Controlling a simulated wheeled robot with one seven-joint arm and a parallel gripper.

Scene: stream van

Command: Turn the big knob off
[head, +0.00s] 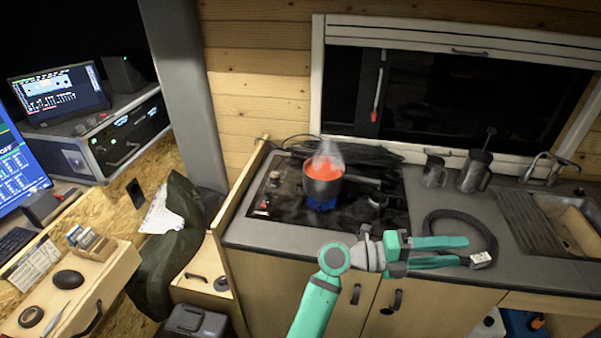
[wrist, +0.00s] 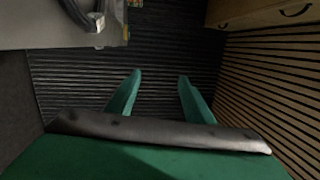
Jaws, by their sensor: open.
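The black stove (head: 340,216) is set in the grey counter. Small knobs (head: 263,205) with reddish marks show along its left side; which one is the big knob, and how it is turned, is too small to tell. A pot (head: 322,188) with bright red contents stands on the stove, steaming, with a blue glow under it. My gripper (head: 463,252) is open and empty in front of the counter's front edge, right of the stove, fingers pointing right. In the wrist view my two green fingers (wrist: 160,76) are apart, with dark ribbed floor behind them; no knob shows there.
A coiled black cable (head: 462,215) lies on the counter, with metal jugs (head: 474,172) behind and a sink (head: 570,222) at the right. A wooden side panel (head: 240,190) borders the stove's left. A desk with screens (head: 62,92) is at the far left.

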